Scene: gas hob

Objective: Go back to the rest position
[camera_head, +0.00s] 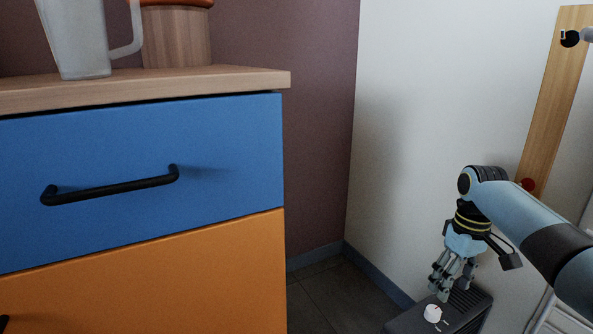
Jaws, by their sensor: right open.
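My right gripper (452,274) is in the lower right of the head view, at the end of my light blue arm. It points downward and is open, with nothing seen between its fingers. It is above a dark appliance (470,306) with a white knob (433,313), close to the knob; I cannot tell whether it touches. My left gripper does not show.
A cabinet with a blue drawer (230,150) and an orange front (220,270) fills the left. A grey jug (75,40) and a wooden container (176,38) stand on its wooden top (230,79). Dark floor (330,295) is clear between cabinet and appliance.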

